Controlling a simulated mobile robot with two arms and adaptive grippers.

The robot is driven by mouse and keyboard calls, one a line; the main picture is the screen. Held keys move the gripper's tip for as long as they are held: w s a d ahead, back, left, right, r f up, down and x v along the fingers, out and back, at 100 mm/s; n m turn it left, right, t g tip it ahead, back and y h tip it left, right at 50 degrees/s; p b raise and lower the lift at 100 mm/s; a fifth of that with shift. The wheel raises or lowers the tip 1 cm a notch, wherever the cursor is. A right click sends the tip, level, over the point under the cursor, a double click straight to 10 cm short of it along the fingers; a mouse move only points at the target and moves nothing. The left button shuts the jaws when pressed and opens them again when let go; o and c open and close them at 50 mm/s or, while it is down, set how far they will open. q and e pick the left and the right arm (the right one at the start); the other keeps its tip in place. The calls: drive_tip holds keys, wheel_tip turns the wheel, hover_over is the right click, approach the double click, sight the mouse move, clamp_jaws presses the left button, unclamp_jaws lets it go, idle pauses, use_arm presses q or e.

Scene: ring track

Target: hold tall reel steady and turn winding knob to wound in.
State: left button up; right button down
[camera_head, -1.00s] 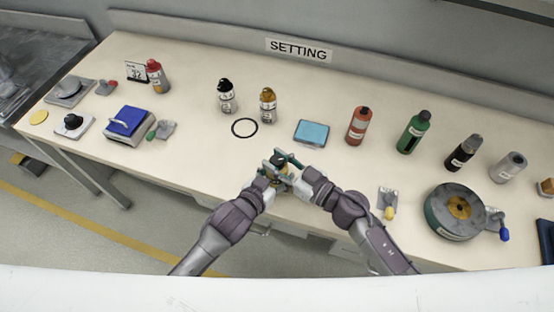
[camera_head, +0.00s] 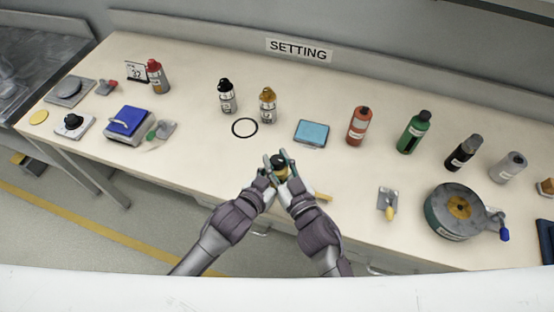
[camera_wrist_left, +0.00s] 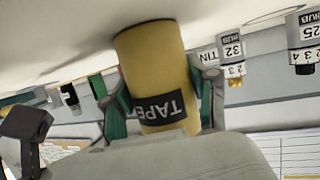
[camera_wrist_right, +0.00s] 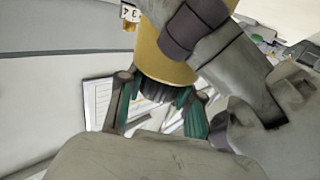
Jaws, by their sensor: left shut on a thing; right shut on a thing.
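The tall reel is a yellow cylinder with a black TAPE label, seen in the left wrist view (camera_wrist_left: 155,60), standing near the table's front edge. My left gripper (camera_wrist_left: 165,100) is shut around its body, one finger on each side. My right gripper (camera_wrist_right: 160,108) is shut on the dark ribbed winding knob (camera_wrist_right: 155,88) at the reel's end. In the head view my left gripper (camera_head: 270,165) and right gripper (camera_head: 286,163) meet at the reel and hide much of it. I cannot read how far the knob is turned.
A blue pad (camera_head: 312,132) and black ring (camera_head: 245,128) lie behind the grippers. Bottles, including a red one (camera_head: 358,126), stand farther back. A large grey reel (camera_head: 455,212) with a blue-handled crank is at right. A small yellow-ended plate (camera_head: 388,202) lies between.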

drive_tip(key=c, duration=0.7)
unclamp_jaws()
drive_tip(key=shift+y, duration=0.3)
